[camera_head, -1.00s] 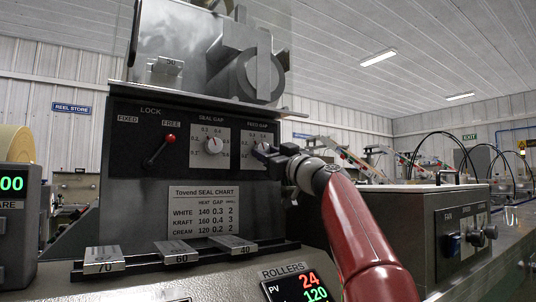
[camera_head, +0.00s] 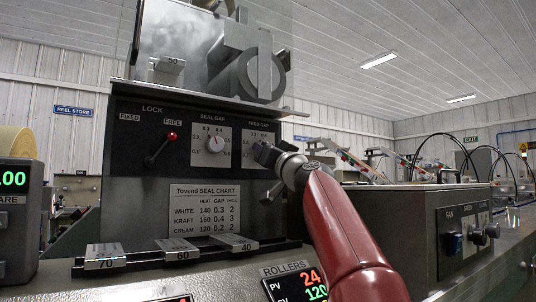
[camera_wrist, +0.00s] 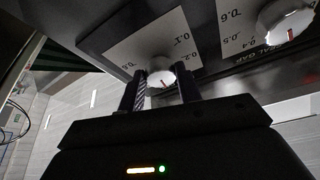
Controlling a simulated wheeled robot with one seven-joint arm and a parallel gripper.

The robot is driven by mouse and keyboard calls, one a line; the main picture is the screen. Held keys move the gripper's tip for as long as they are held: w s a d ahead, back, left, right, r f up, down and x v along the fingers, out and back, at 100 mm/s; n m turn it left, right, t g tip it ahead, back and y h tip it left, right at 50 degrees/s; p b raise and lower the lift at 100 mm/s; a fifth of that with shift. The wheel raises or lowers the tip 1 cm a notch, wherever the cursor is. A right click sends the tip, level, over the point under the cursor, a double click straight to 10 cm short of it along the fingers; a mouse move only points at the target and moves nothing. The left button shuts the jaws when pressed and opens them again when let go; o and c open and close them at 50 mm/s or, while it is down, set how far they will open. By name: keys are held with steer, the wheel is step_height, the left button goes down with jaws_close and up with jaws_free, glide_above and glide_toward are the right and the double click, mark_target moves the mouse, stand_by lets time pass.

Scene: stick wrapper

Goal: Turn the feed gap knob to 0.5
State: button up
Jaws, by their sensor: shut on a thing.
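The feed gap dial plate (camera_head: 262,136) is on the dark panel, right of the seal gap dial, in the head view. My gripper (camera_head: 262,152) is in front of it and hides its knob there. In the wrist view the white round feed gap knob (camera_wrist: 158,76) sits between the two dark fingertips of my gripper (camera_wrist: 161,79), shut on it. A short red mark shows on the knob. Some scale numbers show beside it, upside down. My fingers cover part of the scale, so I cannot tell the exact setting.
The seal gap knob (camera_head: 215,145) is close by on the left; it also shows in the wrist view (camera_wrist: 288,24). The lock lever (camera_head: 161,150) with a red tip is farther left. A steel ledge (camera_head: 215,99) overhangs the panel. A grey box (camera_head: 395,225) stands at right.

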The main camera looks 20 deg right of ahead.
steer(key=m+g+h, duration=0.1)
steer(key=m+h, duration=0.1)
steer(key=m, duration=0.3)
steer(key=m+g+h, duration=0.1)
steer(key=m+h, duration=0.1)
steer(key=m, duration=0.3)
steer(key=m+g+h+p, duration=0.1)
steer(key=m, duration=0.3)
steer(key=shift+s+a+r+m+h, duration=0.1)
steer(key=shift+a+r+m+h, duration=0.3)
steer(key=shift+g, duration=0.3)
steer(key=o, duration=1)
steer(key=b+v, duration=0.4)
steer(key=v, duration=0.3)
steer(key=shift+s, duration=0.4)
